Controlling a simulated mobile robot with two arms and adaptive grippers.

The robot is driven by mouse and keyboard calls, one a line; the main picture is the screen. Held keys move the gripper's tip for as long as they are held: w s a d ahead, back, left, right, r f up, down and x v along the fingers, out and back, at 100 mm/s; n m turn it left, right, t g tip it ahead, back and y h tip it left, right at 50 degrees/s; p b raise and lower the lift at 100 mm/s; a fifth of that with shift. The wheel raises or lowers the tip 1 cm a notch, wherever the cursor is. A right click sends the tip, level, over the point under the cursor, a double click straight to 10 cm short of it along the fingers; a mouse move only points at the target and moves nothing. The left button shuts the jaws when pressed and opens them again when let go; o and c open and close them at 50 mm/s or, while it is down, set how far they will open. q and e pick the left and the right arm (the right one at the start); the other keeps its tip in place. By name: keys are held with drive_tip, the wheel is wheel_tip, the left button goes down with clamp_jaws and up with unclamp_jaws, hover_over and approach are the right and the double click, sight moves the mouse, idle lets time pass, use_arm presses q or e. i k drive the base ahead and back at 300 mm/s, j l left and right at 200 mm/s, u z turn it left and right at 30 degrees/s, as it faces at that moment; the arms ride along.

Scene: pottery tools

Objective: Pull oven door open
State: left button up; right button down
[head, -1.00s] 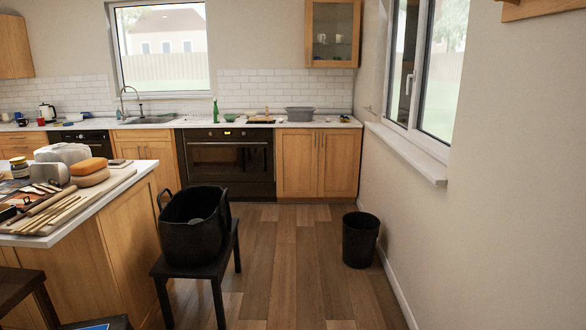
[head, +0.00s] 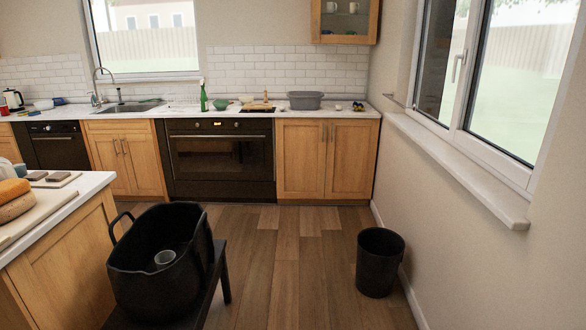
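The oven (head: 221,159) is black and built in under the counter at the far wall, in the middle of the head view. Its door (head: 222,160) has a dark glass window and looks shut. A long horizontal handle (head: 220,136) runs along the top of the door, below a control panel with a small lit display. The oven stands some distance ahead of me, with floor between. Neither of my grippers shows in the head view.
A black tub (head: 140,275) with a cup inside stands on a dark stool (head: 222,270) at the front left. The island (head: 60,255) fills the left edge. A black bin (head: 379,263) stands on the right. Wooden floor (head: 290,250) lies clear between stool and bin, up to the cabinets (head: 325,160).

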sight(197, 155)
drive_tip(key=i+z, duration=0.2)
drive_tip(key=i, duration=2.15)
drive_tip(key=i+j+u, duration=0.25)
drive_tip(key=i, duration=0.35)
drive_tip(key=i+l+u, duration=0.2)
drive_tip(key=i, duration=0.35)
drive_tip(key=i+u, duration=0.25)
drive_tip(key=i, duration=0.35)
drive_tip(key=i+l+u, duration=0.2)
drive_tip(key=i, duration=0.35)
